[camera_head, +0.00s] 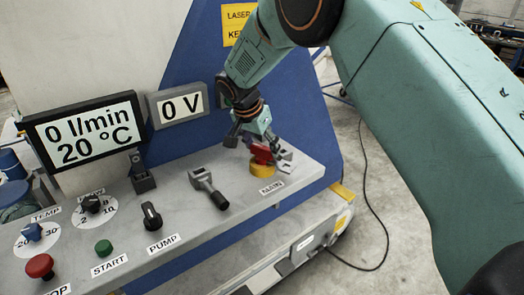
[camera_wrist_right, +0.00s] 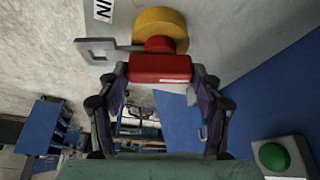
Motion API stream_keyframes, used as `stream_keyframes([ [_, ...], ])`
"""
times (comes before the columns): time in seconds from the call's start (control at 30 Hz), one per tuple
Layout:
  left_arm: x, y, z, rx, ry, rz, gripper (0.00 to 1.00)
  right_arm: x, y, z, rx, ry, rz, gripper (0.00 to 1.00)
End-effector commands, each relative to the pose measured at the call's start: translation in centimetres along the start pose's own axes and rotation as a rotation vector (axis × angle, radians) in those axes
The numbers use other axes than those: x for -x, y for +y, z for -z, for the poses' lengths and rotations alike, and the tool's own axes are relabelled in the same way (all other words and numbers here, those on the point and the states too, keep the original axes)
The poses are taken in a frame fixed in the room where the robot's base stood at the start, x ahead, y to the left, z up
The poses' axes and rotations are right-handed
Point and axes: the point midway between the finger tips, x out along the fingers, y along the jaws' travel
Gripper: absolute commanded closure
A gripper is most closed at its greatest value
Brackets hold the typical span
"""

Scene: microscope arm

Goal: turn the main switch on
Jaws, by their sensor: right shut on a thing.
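The main switch has a red handle (camera_head: 262,152) on a yellow round base (camera_head: 264,170), above the MAIN label (camera_head: 271,187) at the right end of the grey panel. My right gripper (camera_head: 260,140) reaches down to it from above and is shut on the red handle. In the right wrist view the red handle (camera_wrist_right: 160,68) lies between the fingertips of my gripper (camera_wrist_right: 160,80), with the yellow base (camera_wrist_right: 160,25) behind it. A grey metal tab with a hole (camera_wrist_right: 98,50) sticks out beside the switch. My left gripper is not seen.
Displays read 0 l/min, 20 °C (camera_head: 85,133) and 0 V (camera_head: 180,106). A cable (camera_head: 365,205) lies on the floor.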

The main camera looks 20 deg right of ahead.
Motion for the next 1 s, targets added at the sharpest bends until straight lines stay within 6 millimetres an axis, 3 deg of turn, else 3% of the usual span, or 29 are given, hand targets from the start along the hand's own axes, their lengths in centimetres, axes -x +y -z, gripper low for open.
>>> stream_keyframes([
  [0.5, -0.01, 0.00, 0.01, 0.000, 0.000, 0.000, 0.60, -0.33, 0.02, -0.38, -0.296, -0.010, -0.130, 0.91],
  [1.0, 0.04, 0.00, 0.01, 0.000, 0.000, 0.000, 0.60, -0.37, 0.04, -0.42, -0.348, -0.011, -0.153, 0.91],
])
